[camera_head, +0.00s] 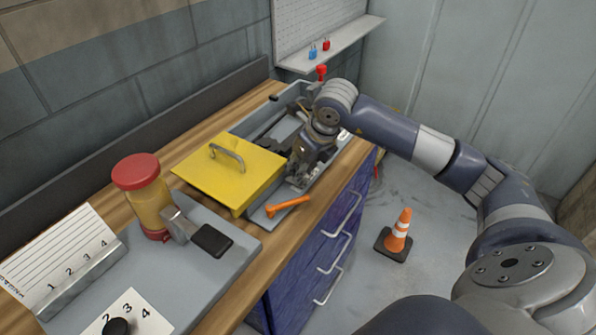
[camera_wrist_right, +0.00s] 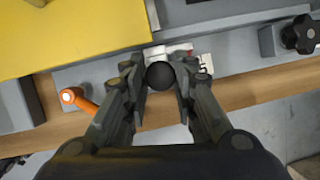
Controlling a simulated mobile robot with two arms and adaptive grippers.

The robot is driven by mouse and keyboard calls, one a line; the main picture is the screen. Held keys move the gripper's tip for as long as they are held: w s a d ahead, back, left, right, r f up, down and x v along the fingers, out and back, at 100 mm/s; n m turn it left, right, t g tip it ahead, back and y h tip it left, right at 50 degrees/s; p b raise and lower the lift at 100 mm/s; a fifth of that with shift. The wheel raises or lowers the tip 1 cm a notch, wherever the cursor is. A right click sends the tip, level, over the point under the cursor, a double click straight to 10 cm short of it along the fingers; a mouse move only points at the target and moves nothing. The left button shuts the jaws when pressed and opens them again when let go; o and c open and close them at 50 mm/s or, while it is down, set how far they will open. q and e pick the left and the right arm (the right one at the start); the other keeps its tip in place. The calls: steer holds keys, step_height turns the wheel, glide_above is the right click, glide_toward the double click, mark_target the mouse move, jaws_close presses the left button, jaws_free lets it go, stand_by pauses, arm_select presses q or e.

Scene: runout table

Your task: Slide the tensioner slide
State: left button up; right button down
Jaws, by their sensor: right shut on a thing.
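The tensioner slide shows in the right wrist view as a dark round knob (camera_wrist_right: 160,75) on a light block, beside a small marked scale (camera_wrist_right: 204,62). My right gripper (camera_wrist_right: 160,88) is shut on this knob, with one finger on each side. In the head view the right gripper (camera_head: 300,172) reaches down into the grey machine tray (camera_head: 262,218), at the right edge of the yellow cover. The knob is hidden behind the gripper in that view. My left gripper is not in view.
A yellow cover (camera_head: 215,178) with a handle lies left of the gripper. An orange lever (camera_head: 287,206) sits in front. A black star knob (camera_wrist_right: 301,34) stands to the right in the wrist view.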

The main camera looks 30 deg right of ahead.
steer(key=c, duration=1.3)
jaws_free()
steer(key=shift+r, duration=0.1)
steer(key=v, duration=1.2)
steer(key=shift+s, duration=0.1)
